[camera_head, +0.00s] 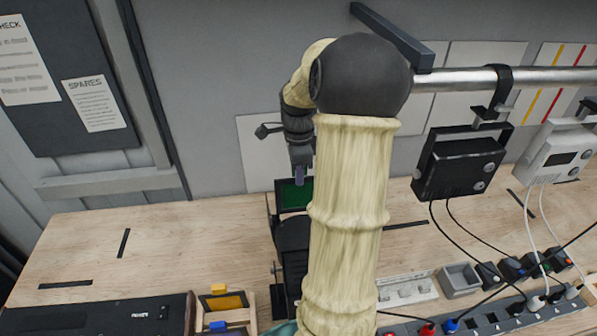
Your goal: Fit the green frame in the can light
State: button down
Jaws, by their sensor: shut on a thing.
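The green frame (294,196), a dark-rimmed plate with a green panel, stands roughly upright just above a black fixture that looks like the can light (292,234). My gripper (301,178) points down at the frame's top edge and is shut on it. The frame's lower edge is close to the top of the can light; I cannot tell whether it is in a slot or only in front of it. My own arm covers the right side of the can light and part of the bench behind it.
A wooden rack (249,312) holds an amber frame (222,302) and a blue-tabbed one (217,326). A black case (95,316) lies at front left. Black (460,163) and white fixtures hang from a metal rail at right, above cables and a power strip (490,318).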

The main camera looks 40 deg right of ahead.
jog(key=b, duration=0.4)
send_over(299, 205)
jog(key=shift+w+f, duration=0.15)
jog(key=shift+f, duration=1.25)
jog(key=shift+w+f, duration=0.15)
jog(key=shift+f, duration=1.2)
jog(key=shift+s+d+f+b, duration=0.1)
jog(key=shift+s+f+b, duration=0.2)
jog(key=shift+b, duration=0.05)
jog(key=shift+w+f+b, duration=0.2)
jog(key=shift+f+b, duration=0.45)
jog(key=shift+f, duration=0.25)
jog(key=shift+f+b, duration=1.65)
jog(key=shift+f, duration=0.6)
jog(key=c, duration=1.3)
grip_release()
jog(key=shift+r, duration=0.15)
notch_tip(299, 205, up, 17)
jog(key=shift+r+b, duration=0.15)
jog(key=shift+b, duration=1.05)
